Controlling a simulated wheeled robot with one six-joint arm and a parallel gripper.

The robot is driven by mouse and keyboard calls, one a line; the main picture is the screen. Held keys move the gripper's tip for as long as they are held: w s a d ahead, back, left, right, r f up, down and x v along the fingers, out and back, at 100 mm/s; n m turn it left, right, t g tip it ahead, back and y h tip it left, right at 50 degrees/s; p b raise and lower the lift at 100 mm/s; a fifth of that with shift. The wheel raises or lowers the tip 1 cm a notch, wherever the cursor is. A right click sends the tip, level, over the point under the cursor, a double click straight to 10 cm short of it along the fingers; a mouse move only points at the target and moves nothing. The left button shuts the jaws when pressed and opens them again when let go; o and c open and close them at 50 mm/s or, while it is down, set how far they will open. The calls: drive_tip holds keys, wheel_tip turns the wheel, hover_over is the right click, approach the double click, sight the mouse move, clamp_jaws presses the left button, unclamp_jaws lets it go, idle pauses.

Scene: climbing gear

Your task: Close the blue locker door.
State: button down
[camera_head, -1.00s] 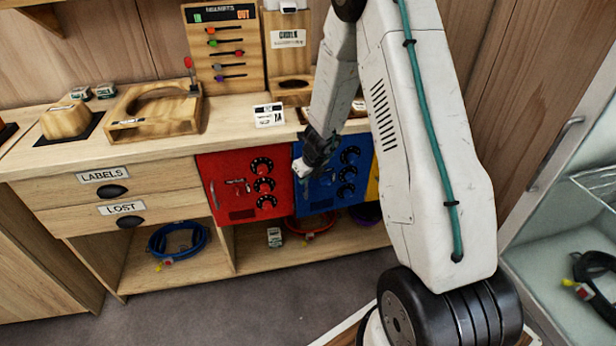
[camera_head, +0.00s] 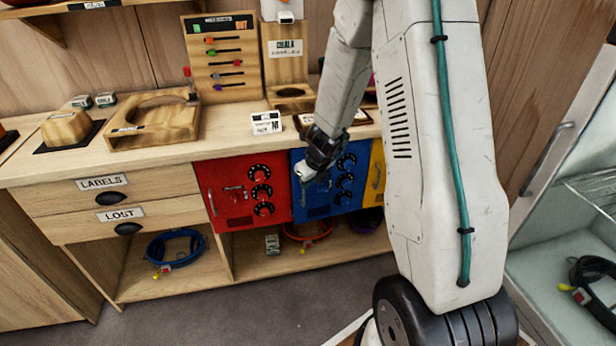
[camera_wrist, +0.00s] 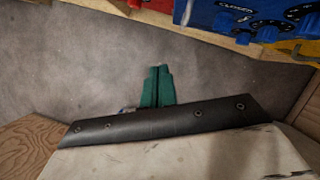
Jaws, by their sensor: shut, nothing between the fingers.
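The blue locker door (camera_head: 330,196) is in the head view, between a red door and a yellow one under the counter. Contact cannot be told. Its teal fingers (camera_wrist: 152,87) are together and empty in the wrist view.
The red door (camera_head: 229,206) is on the left and the yellow door (camera_head: 377,172) on the right. A shelf below holds a blue coil (camera_head: 176,247) and a red coil (camera_head: 306,231). Bare grey floor (camera_head: 230,312) lies in front. A glass-fronted cabinet stands at right.

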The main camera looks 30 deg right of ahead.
drive_tip(key=s+d+f+n+g+h, duration=0.1)
drive_tip(key=s+d+f+n, duration=0.1)
drive_tip(key=s+d, duration=0.35)
drive_tip(key=n+t, duration=0.6)
drive_tip(key=n, duration=0.7)
approach(304, 194)
wheel_tip(304, 194, down, 4)
drive_tip(key=w, duration=0.3)
drive_tip(key=shift+w, duration=0.65)
